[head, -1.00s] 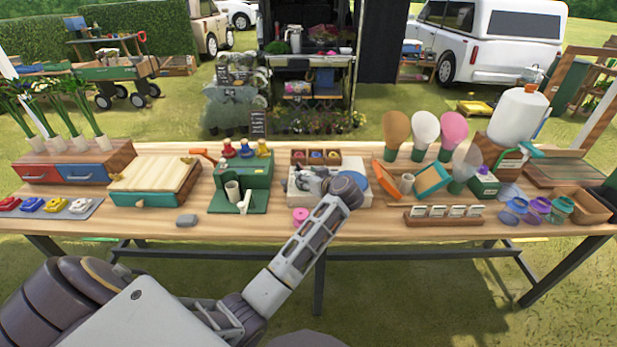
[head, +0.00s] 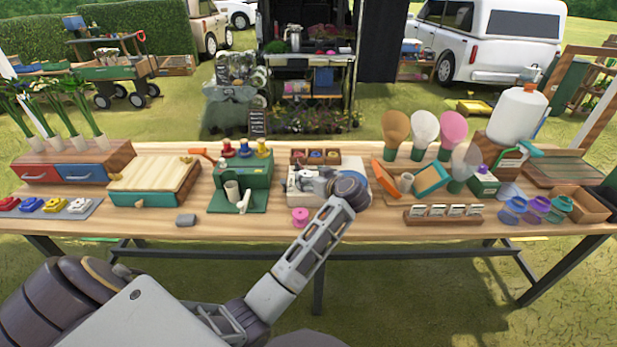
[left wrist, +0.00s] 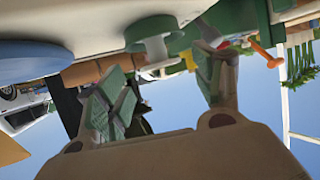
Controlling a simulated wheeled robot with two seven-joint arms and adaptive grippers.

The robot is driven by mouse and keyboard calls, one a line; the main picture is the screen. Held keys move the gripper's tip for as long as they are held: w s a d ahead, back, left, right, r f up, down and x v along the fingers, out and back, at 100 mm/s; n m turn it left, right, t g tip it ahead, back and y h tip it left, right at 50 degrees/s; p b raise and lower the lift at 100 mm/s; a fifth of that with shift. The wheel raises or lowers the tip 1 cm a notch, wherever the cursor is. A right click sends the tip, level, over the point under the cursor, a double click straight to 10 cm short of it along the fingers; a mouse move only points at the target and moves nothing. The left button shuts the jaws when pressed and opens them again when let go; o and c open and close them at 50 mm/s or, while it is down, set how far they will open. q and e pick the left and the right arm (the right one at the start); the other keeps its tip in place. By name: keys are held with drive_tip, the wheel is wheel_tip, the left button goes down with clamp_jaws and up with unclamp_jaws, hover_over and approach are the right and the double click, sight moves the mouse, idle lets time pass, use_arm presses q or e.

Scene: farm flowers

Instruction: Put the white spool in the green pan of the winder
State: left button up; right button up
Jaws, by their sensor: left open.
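A pale white spool (left wrist: 156,48) shows in the left wrist view, which is upside down. It stands upright on the green pan (left wrist: 150,27) of the winder, seemingly resting in it. The winder's white base (left wrist: 90,18) carries a blue pan (left wrist: 32,62) to the side. My left gripper (left wrist: 165,85) is open, its fingers apart and just above the spool, not closed on it. In the head view my left gripper (head: 310,180) is over the winder (head: 294,199) and hides the spool and green pan. My right gripper is not in view.
A pink spool (head: 299,217) stands in front of the winder. A green stand (head: 240,182) with cups is to the left, and tilted orange and teal boxes (head: 431,178) are to the right. A small tray of coloured spools (head: 315,157) is behind. The front table edge is mostly clear.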

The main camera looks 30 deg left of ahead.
use_arm(q)
drive_tip(key=v, duration=0.9)
drive_tip(key=shift+s+d, duration=0.2)
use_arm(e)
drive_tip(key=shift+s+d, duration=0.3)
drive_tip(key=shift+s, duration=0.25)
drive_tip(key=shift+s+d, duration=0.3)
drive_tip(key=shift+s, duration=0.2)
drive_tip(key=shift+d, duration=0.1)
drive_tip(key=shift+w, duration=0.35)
